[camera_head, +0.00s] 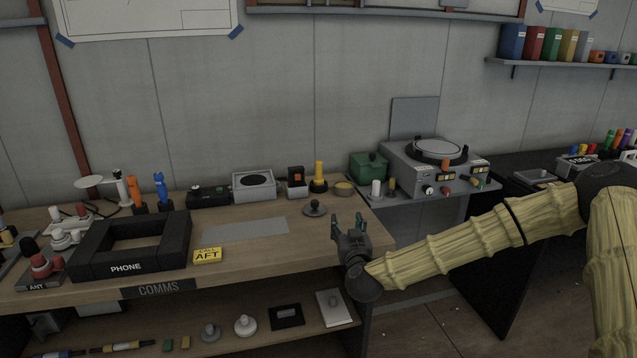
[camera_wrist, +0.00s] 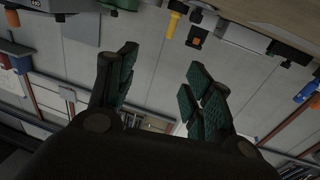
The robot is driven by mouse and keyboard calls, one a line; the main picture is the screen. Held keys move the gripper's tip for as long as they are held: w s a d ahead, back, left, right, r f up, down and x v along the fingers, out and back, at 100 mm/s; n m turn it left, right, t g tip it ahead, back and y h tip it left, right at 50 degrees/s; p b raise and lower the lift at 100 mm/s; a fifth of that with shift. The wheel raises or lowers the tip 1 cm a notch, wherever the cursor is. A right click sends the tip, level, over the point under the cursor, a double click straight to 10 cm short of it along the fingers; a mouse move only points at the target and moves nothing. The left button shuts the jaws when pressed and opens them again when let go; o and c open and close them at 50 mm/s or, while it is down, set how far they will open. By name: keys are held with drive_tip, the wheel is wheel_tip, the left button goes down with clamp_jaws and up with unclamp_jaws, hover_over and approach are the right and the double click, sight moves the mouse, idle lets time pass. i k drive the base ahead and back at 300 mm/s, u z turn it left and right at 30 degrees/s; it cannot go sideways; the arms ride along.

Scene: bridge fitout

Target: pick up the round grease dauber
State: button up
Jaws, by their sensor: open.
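A round dark disc with a knob on top (camera_head: 315,209), which looks like the grease dauber, sits on the wooden bench top near its right front part. My gripper (camera_head: 348,224) is just right of it in the head view, at the bench's front right corner, with its fingers pointing up and apart. In the wrist view my gripper (camera_wrist: 160,80) is open, with nothing between its green-padded fingers. I cannot make out the dauber for sure in the wrist view.
A black PHONE frame (camera_head: 126,268) and yellow AFT block (camera_head: 207,255) lie left. A grey mat (camera_head: 245,229) is bare.

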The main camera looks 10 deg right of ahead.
sight(318, 180)
drive_tip(key=i, duration=1)
